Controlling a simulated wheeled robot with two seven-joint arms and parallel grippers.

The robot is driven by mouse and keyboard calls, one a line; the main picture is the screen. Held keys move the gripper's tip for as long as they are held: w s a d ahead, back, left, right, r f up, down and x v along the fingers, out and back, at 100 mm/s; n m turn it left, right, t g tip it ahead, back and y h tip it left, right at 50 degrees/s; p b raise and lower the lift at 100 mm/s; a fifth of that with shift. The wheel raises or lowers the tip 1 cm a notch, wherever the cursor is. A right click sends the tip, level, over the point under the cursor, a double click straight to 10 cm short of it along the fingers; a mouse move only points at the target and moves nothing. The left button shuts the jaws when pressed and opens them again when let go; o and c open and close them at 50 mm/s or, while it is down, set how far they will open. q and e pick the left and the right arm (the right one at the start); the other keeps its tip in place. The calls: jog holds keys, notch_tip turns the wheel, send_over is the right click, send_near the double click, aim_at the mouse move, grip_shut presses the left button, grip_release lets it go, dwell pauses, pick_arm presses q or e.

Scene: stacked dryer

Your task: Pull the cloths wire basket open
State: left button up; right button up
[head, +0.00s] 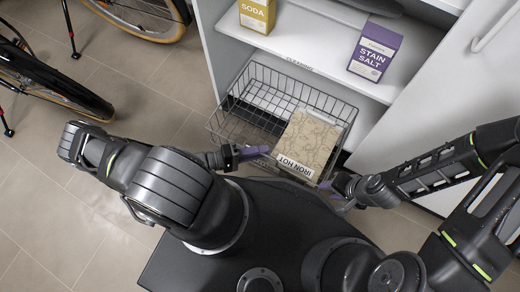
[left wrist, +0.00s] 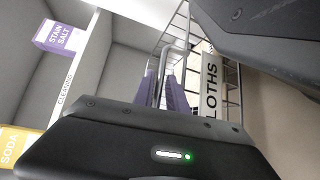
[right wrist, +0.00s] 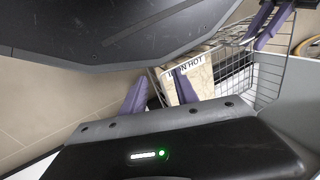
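The wire basket (head: 340,108) sits low in the white cabinet and stands partly out of it, its front toward me. A beige patterned item marked IRON HOT (head: 307,143) lies in it. In the left wrist view a label ending in LOTHS (left wrist: 211,88) shows beside a grey bar handle (left wrist: 178,48). My left gripper (head: 262,152) is at the basket's front; its purple fingers (left wrist: 165,92) are close together with the handle between them.
A shelf above the basket holds a yellow SODA box (head: 257,14) and a purple STAIN SALT box (head: 375,50). A white door (head: 440,90) with a handle stands at the right. Bicycle wheels (head: 45,80) are at the upper left. The tiled floor (head: 60,210) at left is clear.

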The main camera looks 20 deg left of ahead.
pick_arm(q)
jog(key=p+v, duration=0.1)
jog(key=v, duration=0.6)
jog(key=shift+s+a, duration=0.25)
jog(key=shift+a, duration=0.05)
jog(key=shift+r, duration=0.15)
